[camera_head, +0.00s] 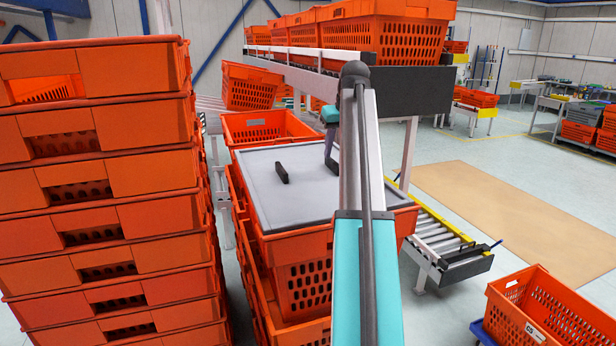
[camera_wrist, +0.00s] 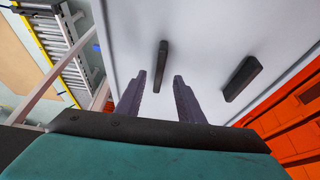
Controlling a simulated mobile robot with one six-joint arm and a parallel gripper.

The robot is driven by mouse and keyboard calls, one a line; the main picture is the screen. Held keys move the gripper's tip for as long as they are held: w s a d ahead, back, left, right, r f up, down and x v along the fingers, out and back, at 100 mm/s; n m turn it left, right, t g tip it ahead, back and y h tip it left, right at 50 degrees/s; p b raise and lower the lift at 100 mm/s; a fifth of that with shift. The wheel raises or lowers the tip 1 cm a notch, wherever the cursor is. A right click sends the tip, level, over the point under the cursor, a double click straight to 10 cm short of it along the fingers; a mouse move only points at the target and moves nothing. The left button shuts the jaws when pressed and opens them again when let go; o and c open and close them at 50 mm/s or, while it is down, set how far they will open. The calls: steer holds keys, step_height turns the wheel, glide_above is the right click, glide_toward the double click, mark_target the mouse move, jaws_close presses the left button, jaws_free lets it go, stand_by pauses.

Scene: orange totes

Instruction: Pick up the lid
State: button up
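The lid (camera_head: 300,200) is a flat light grey panel with two short black handles. It lies on top of a stacked orange tote (camera_head: 305,260) in the head view, and fills much of the wrist view (camera_wrist: 210,35). One handle (camera_head: 281,172) is near the lid's middle; the other (camera_head: 332,166) is beside my arm. My gripper (camera_wrist: 158,80) is open and empty, its dark fingers apart. In the wrist view, one handle (camera_wrist: 161,66) appears ahead between the fingertips, and the other handle (camera_wrist: 243,79) is to the right. My arm hides part of the lid in the head view.
A tall stack of orange totes (camera_head: 105,180) stands close on the left. A shelf with more totes (camera_head: 385,45) is behind the lid. A roller conveyor (camera_head: 440,243) is to the right, and an orange tote (camera_head: 550,310) is at lower right. Open floor lies between.

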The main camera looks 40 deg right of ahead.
mark_target(333, 161)
steer(key=shift+p+x, duration=1.3)
steer(key=shift+x, duration=1.25)
steer(key=shift+r, duration=0.1)
jaws_close()
